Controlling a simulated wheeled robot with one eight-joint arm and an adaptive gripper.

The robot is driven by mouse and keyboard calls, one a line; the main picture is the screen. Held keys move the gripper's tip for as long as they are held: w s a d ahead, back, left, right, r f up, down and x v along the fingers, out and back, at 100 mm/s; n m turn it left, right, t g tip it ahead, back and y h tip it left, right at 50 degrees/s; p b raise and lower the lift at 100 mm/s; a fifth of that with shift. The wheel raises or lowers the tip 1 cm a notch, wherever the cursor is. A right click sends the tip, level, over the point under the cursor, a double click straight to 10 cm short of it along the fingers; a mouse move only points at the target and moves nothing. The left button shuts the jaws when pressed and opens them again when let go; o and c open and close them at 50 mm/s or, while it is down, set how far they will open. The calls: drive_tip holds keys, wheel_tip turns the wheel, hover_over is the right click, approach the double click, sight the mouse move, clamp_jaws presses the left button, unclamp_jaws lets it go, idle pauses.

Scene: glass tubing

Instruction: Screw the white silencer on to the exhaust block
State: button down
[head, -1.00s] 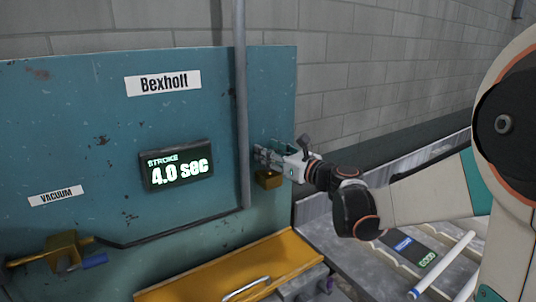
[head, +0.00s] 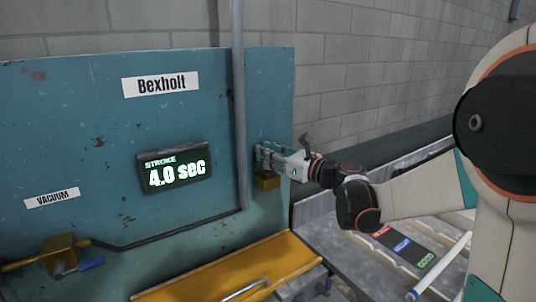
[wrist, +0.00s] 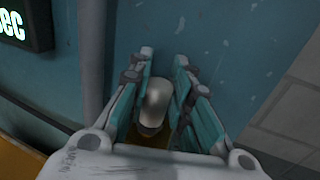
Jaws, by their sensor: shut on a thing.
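The white silencer (wrist: 157,101) is a pale, round-topped cylinder, seen in the wrist view between the fingers. My gripper (wrist: 163,68) is shut on it, with a finger on each side. In the head view my gripper (head: 262,158) is at the right part of the teal panel, and its fingers hide the silencer there. The brass exhaust block (head: 267,181) is on the panel just below the fingers. The silencer stands over a yellowish patch at its lower end in the wrist view. I cannot tell whether its thread is engaged in the block.
A grey vertical pipe (head: 238,110) runs left of my gripper. A stroke display (head: 173,167) and brass vacuum fitting (head: 62,252) are farther left. A yellow ledge (head: 225,268) lies below.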

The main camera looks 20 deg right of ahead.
drive_tip(key=m+t+h, duration=0.2)
drive_tip(key=m+h, duration=0.1)
drive_tip(key=h, duration=0.2)
drive_tip(key=shift+s+a, duration=0.1)
drive_tip(key=shift+a, duration=0.05)
drive_tip(key=m+t+h, duration=0.1)
drive_tip(key=m+h, duration=0.2)
drive_tip(key=h, duration=0.1)
drive_tip(key=shift+f+p, duration=0.1)
drive_tip(key=shift+p, duration=0.2)
drive_tip(key=shift+m+h, duration=0.5)
drive_tip(key=shift+h, duration=0.4)
drive_tip(key=shift+d+m+h, duration=0.2)
drive_tip(key=shift+m+h, duration=0.2)
drive_tip(key=shift+h, duration=0.2)
drive_tip(key=c, duration=1.4)
unclamp_jaws()
drive_tip(key=shift+o, duration=0.2)
drive_tip(key=shift+s, duration=0.1)
